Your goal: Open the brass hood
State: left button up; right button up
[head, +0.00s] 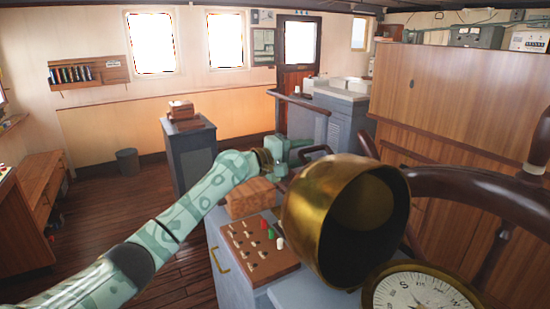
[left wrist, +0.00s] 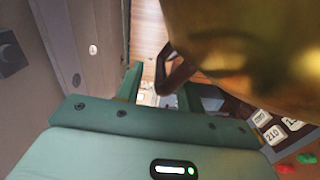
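The brass hood (head: 330,215) is tipped over on its side in the head view, its dark round mouth facing toward me and to the right. The compass dial (head: 425,292) shows uncovered beside it. My left gripper (head: 298,152) is beyond the hood, near a dark looped handle (head: 318,153). In the left wrist view, the fingers of my left gripper (left wrist: 167,92) are apart, and the dark handle (left wrist: 178,72) shows between or just beyond them, with gaps at both sides. The hood's brass surface (left wrist: 240,35) fills the upper right there. My right gripper is not in view.
A wooden panel with several small switches (head: 265,258) lies left of the hood. A dark wooden wheel (head: 475,190) stands close on the right, before a wooden cabinet (head: 455,90). A grey pedestal (head: 190,155) stands behind my left arm.

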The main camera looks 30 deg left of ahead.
pick_arm(q)
jog(key=b+v, duration=0.1)
jog(key=v, duration=1.3)
jog(key=shift+s, duration=0.2)
jog(key=shift+a, duration=0.15)
